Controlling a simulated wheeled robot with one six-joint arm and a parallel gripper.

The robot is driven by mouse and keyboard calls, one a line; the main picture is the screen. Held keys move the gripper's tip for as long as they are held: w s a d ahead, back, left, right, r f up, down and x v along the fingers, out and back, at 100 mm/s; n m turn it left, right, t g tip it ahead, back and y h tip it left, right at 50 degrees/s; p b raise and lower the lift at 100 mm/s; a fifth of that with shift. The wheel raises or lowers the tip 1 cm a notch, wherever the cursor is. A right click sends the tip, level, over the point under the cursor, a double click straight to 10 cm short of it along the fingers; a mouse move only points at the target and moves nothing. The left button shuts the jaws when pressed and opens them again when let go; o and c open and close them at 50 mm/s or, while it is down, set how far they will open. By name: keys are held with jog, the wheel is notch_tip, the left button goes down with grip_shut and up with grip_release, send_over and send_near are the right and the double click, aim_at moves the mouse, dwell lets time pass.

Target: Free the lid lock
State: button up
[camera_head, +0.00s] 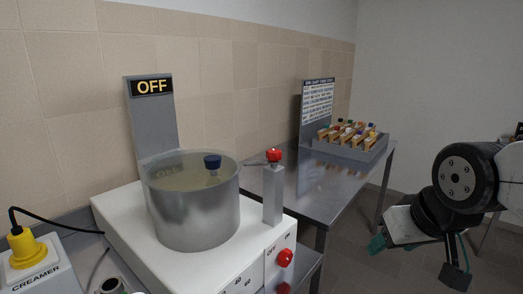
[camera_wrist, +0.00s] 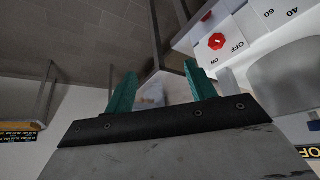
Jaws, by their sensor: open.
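A steel bowl (camera_head: 192,215) sits on a white machine (camera_head: 120,212), with what looks like a clear lid (camera_head: 185,172) carrying a blue knob (camera_head: 212,161). Right of the bowl stands a grey post (camera_head: 273,197) topped by a red knob (camera_head: 274,155); a thin bar from it reaches toward the lid rim. This looks like the lid lock. My gripper (camera_head: 418,257) is at the right, well away from the machine, over the floor. In the wrist view its two teal fingers (camera_wrist: 160,88) are apart with nothing held between them.
A red rotary switch (camera_head: 285,257) on the machine's front also shows in the wrist view (camera_wrist: 217,41), beside ON and OFF marks. The sign (camera_head: 151,87) reads OFF. A yellow-plugged CREAMER box (camera_head: 30,262) stands left. A steel table (camera_head: 330,185) holds a rack (camera_head: 350,145) behind.

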jog(key=w+a+r+n+t+y, duration=0.25)
jog(key=w+a+t, duration=0.35)
jog(key=w+a, duration=0.5)
jog(key=t+y, duration=0.4)
jog(key=t, duration=0.1)
send_near(271, 151)
jog(key=shift+n+h, duration=0.25)
jog(key=shift+n, duration=0.1)
jog(key=x, duration=0.4)
jog(key=shift+w+d+f, duration=0.15)
jog(key=shift+w+f, duration=0.05)
jog(key=x, duration=0.7)
jog(key=shift+w, duration=0.2)
